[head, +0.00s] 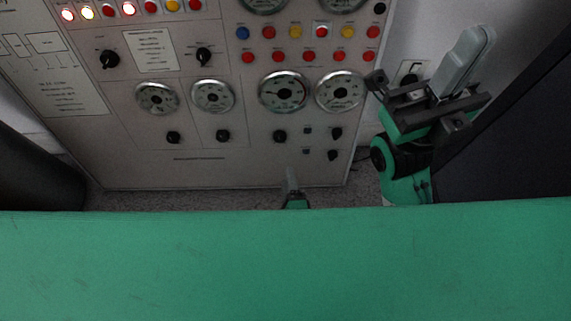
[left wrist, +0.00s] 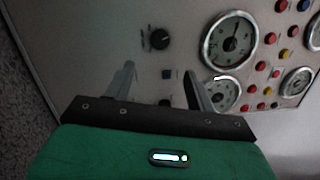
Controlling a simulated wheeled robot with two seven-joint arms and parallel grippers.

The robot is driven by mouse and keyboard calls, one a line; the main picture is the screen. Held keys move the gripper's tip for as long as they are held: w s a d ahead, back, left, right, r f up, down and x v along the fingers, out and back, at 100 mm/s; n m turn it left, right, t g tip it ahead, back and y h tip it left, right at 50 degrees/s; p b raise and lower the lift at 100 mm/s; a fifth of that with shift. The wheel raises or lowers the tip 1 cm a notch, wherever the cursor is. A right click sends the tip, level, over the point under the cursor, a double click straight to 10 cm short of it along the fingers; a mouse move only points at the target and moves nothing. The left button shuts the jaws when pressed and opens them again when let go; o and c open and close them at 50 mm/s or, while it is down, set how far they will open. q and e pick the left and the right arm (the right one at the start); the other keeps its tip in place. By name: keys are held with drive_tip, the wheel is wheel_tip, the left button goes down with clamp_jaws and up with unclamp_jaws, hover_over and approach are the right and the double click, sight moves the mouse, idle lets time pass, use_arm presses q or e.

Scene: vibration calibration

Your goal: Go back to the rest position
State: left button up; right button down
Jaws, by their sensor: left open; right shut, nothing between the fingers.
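My left gripper (head: 292,180) shows only as a small grey and green tip above the green edge at the bottom of the head view, in front of the panel's lower part. In the left wrist view its two fingers (left wrist: 162,80) stand apart with nothing between them. My right gripper (head: 468,55) is at the right of the head view, raised beside the panel's right edge. Its grey fingers are together and hold nothing. Most of my left arm is hidden in the head view.
A grey control panel (head: 120,128) with dials, knobs, coloured buttons and lit lamps fills the back. A white wall socket (head: 412,70) is behind my right gripper. A dark surface (head: 520,130) stands at the right. Grey floor (head: 240,198) shows below the panel.

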use_arm(q)
drive_tip(key=shift+s, duration=0.5)
